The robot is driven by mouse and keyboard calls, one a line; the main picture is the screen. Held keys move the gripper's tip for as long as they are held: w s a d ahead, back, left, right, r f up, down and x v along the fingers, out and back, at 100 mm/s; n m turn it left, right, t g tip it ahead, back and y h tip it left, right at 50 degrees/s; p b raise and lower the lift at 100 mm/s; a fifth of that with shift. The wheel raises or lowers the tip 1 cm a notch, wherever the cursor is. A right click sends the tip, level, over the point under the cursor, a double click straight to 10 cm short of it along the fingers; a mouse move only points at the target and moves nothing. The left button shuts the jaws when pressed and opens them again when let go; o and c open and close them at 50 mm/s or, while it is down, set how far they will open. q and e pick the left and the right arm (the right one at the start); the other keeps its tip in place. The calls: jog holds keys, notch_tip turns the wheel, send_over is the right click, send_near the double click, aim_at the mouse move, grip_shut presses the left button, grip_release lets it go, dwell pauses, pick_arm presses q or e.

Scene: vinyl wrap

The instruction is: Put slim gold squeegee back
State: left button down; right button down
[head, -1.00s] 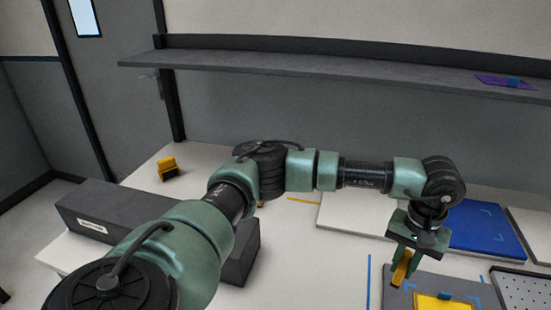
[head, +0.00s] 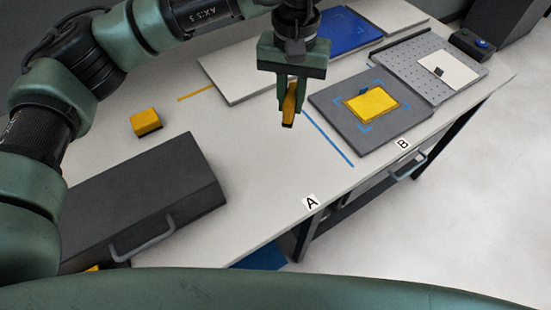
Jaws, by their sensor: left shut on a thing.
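My left gripper (head: 290,100) hangs fingers-down from the top of the head view. It is shut on a slim gold piece with a dark lower end, which looks like the slim gold squeegee (head: 290,104). The squeegee is held upright, slightly tilted, and appears above the white table (head: 240,160), just left of the grey mat (head: 330,108). The upper part of the squeegee is partly hidden between the fingers. My right gripper is not in view.
A yellow block (head: 146,122) stands at the left, behind a dark case (head: 150,200) with a handle. A yellow sheet (head: 371,103) lies on the grey mat. A perforated panel (head: 410,62) and a blue sheet (head: 338,32) lie beyond. The table's middle is clear.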

pick_arm(q)
notch_tip(320, 180, down, 14)
jog(key=p, duration=0.3)
jog(key=shift+r, duration=0.1)
notch_tip(320, 180, down, 4)
jog(key=shift+f+p, duration=0.25)
jog(key=shift+p, duration=0.55)
jog(key=shift+f, duration=0.3)
jog(key=shift+f+b, duration=0.15)
jog(key=shift+b, duration=0.15)
jog(key=c, duration=1.3)
grip_release()
